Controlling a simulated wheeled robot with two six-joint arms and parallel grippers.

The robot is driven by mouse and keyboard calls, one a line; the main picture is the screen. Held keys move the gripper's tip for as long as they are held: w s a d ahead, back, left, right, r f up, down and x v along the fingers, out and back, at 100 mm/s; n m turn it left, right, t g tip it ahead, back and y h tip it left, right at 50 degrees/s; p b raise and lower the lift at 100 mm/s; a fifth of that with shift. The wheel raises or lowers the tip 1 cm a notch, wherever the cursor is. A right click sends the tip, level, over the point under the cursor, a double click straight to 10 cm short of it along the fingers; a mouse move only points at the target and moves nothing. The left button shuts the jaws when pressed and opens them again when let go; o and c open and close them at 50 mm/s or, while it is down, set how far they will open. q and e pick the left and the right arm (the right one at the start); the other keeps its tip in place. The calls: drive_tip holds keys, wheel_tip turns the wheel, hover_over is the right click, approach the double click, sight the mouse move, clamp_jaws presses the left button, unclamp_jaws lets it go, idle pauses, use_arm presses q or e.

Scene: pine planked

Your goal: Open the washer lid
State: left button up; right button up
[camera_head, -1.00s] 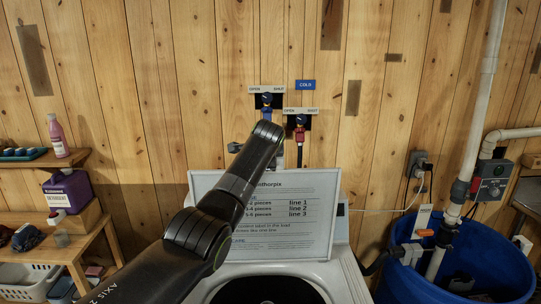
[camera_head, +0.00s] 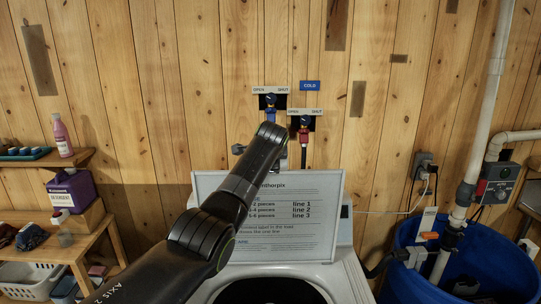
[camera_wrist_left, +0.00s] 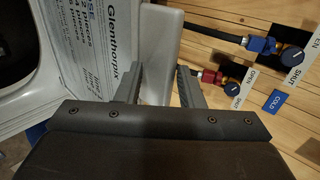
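The washer (camera_head: 340,280) stands at the bottom middle, its dark round opening (camera_head: 268,292) showing. Its lid (camera_head: 318,235) stands raised, with the printed label facing me. In the left wrist view the label side of the lid (camera_wrist_left: 92,45) is at the left. My left arm crosses in front of the lid, and its gripper is hidden in the head view. In the left wrist view my left gripper (camera_wrist_left: 160,85) has its fingers apart. A pale panel, perhaps the lid's edge, shows between and beyond them; contact cannot be told. My right gripper is not in view.
A blue tub (camera_head: 405,235) with pipes stands right. A shelf (camera_head: 85,158) with bottles is at left.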

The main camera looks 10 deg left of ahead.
use_arm(q)
drive_tip(key=b+v, duration=0.8)
drive_tip(key=v, duration=0.9)
drive_tip(key=shift+r, duration=0.1)
